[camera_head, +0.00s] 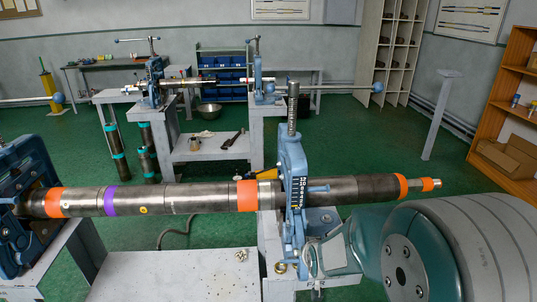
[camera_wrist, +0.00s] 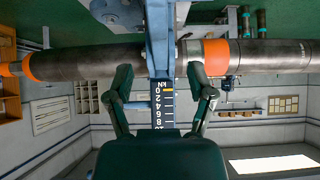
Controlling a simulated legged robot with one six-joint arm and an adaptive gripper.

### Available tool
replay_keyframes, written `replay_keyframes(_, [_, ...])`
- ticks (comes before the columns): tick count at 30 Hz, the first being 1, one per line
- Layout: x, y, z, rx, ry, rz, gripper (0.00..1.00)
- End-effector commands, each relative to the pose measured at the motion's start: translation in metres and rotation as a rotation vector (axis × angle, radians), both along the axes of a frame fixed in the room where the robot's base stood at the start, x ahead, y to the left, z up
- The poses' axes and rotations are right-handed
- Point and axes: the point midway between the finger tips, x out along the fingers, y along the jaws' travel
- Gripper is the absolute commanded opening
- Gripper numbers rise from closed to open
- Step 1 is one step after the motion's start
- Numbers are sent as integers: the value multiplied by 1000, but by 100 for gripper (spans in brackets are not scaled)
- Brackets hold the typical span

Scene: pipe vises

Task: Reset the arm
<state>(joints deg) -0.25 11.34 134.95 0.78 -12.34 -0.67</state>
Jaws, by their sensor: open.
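A long dark pipe (camera_head: 170,198) with orange bands and one purple band lies level across the head view. It also crosses the top of the wrist view (camera_wrist: 262,55). The near blue vise (camera_head: 293,165) stands around the pipe at centre right, with a threaded screw above it. Its numbered kN scale (camera_wrist: 162,100) faces the wrist camera. My gripper (camera_wrist: 159,76) is open. Its two dark green fingers show on either side of the vise's scale post, with no visible hold on it. My teal and grey arm fills the head view's lower right and hides part of the bench there.
Another blue vise (camera_head: 30,200) stands at the left end of the pipe. A pale bench top (camera_head: 170,275) lies below the pipe. Farther back are a second vise bench (camera_head: 225,148), a white shelf (camera_head: 395,50) and a wooden shelf (camera_head: 510,85). Green floor is free between them.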

Motion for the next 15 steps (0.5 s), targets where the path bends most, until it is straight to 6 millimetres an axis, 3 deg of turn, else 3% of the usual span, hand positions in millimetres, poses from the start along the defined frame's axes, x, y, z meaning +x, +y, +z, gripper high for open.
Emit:
replay_keyframes(5, [-24, 0, 39, 1, 32, 1, 70])
replay_keyframes(15, [-107, 0, 110, 2, 148, 2, 70])
